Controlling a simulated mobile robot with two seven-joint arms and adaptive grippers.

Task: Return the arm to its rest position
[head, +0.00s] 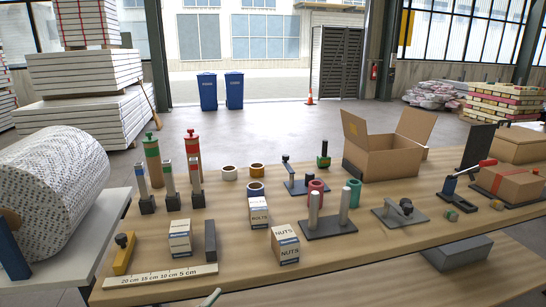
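Neither of my arms shows clearly in the head view, and I see no gripper on or above the wooden workbench (340,262). A small pale tip (210,298) pokes in at the bottom edge, in front of the bench. Too little of it shows to tell what it is.
The bench holds an open cardboard box (390,158), a plate with two grey posts (328,226), a nuts box (285,245), a bolts box (259,214), a ruler strip (160,276) and tall red-topped and green posts (153,165). A large roll (50,190) lies left.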

